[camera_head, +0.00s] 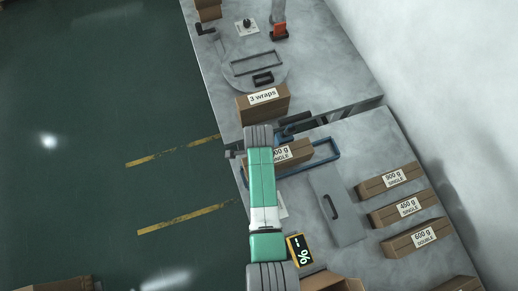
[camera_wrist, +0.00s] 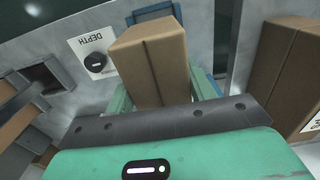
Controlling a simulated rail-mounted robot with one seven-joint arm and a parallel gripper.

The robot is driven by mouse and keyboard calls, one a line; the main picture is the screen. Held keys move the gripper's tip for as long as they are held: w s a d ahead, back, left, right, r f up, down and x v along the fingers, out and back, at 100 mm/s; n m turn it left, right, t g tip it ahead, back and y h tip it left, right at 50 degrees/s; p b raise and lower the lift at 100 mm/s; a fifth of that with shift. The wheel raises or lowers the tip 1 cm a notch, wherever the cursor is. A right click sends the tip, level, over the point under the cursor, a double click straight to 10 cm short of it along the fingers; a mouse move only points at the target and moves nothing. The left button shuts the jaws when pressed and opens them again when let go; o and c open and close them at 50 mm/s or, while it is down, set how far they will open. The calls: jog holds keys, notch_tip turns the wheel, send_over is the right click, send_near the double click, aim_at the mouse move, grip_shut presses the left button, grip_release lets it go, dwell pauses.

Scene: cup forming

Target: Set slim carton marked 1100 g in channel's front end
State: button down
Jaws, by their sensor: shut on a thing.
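A slim brown carton (camera_head: 296,152) lies under the end of my arm in the head view. Its label reads "00 g SINGLE", with the front of the number hidden by my arm. In the wrist view the carton (camera_wrist: 155,62) sits between the green fingers of my gripper (camera_wrist: 163,90), which is shut on it. A blue frame (camera_head: 336,147), apparently the channel, shows around and behind the carton; a blue part (camera_wrist: 152,14) also shows beyond it in the wrist view. I cannot tell whether the carton rests in the channel or is held above it. My arm hides the left part.
A "3 wraps" box (camera_head: 263,104) stands just behind, close to my gripper. A DEPTH knob (camera_wrist: 95,62) is left in the wrist view. Cartons marked 900 g (camera_head: 388,182), 450 g (camera_head: 403,208) and 600 g (camera_head: 418,239) lie right. A grey handled plate (camera_head: 337,208) lies between.

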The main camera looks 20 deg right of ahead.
jog(key=shift+f+b, duration=2.55)
jog(key=shift+f, duration=0.9)
jog(key=shift+f, duration=0.15)
jog(key=shift+s+f, duration=0.1)
jog(key=shift+f, duration=0.2)
jog(key=shift+c, duration=2.2)
grip_release()
jog(key=shift+r, duration=0.1)
notch_tip(320, 180, up, 8)
jog(key=shift+f+p, duration=0.15)
jog(key=shift+p, duration=0.45)
